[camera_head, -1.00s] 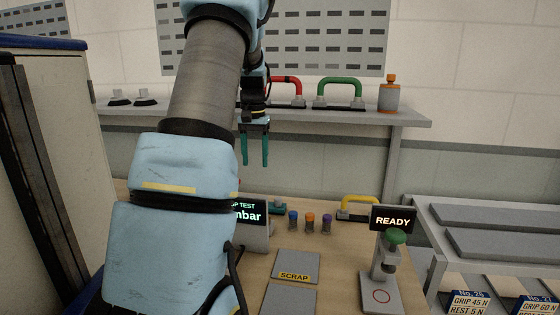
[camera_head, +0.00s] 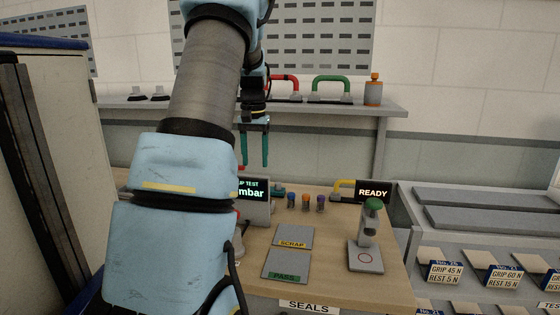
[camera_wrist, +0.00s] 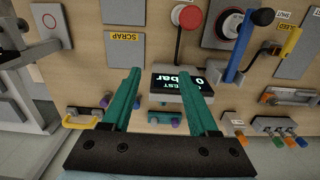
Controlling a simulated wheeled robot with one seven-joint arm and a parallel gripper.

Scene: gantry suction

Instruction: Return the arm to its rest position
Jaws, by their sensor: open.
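My light-blue and grey arm fills the left-centre of the head view, raised above the bench. My gripper (camera_head: 255,162) hangs from it with teal fingers pointing down, apart and empty, in front of the wall below the back shelf. In the wrist view my gripper (camera_wrist: 157,72) shows its two fingers spread with nothing held between them. The bench top lies beyond the fingertips there.
The bench (camera_head: 325,277) carries a SCRAP pad (camera_head: 294,236), a PASS pad (camera_head: 286,264), a READY display (camera_head: 373,192), a green-topped stand (camera_head: 372,205) and a test display (camera_head: 253,189). The back shelf (camera_head: 290,110) holds red and green handles. A cabinet (camera_head: 75,150) stands close on the left.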

